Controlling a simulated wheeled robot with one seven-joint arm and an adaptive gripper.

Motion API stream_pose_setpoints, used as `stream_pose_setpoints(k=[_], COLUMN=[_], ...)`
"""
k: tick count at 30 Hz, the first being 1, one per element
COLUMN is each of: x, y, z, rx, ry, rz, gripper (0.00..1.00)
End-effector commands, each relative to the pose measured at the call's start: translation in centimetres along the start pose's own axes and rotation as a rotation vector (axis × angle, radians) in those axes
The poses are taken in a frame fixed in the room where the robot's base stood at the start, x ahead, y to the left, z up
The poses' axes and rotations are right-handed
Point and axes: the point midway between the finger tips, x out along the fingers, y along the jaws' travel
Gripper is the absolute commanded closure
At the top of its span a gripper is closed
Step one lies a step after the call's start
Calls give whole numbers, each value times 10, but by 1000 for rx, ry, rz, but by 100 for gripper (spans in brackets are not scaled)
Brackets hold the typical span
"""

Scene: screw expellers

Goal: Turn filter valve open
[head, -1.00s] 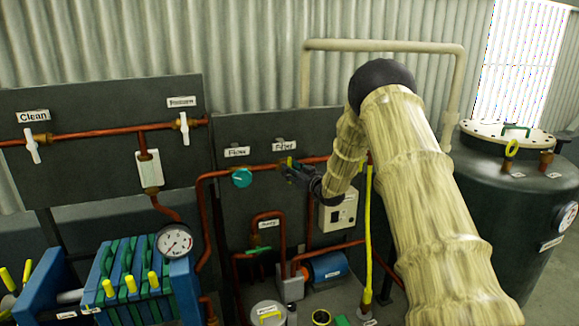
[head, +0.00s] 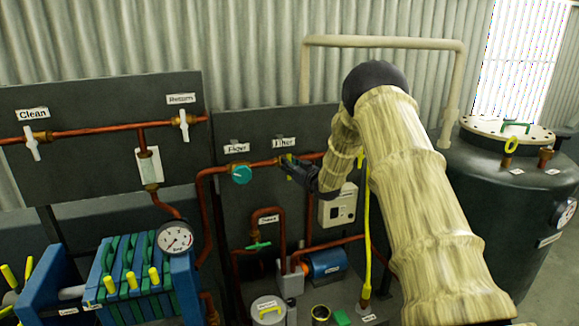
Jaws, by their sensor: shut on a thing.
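The filter valve (head: 289,157) has a small yellow-green handle and sits on a copper pipe below the "Filter" label (head: 284,142). My dark gripper (head: 286,164) reaches it from the right and is shut on its handle. The gripper covers much of the valve, so the handle's exact angle is hard to tell.
A teal round knob (head: 241,174) sits on the same pipe just left of my gripper. A dark tank (head: 500,205) stands at right, and a pressure gauge (head: 175,238) at lower left.

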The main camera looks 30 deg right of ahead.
Motion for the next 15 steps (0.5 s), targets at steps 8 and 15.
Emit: stream_pose_setpoints(k=[8,15], x=[1,2], y=[-4,-7], z=[3,5], rx=[-75,-245], ry=[-19,-65], rz=[-5,-6], gripper=[100,100])
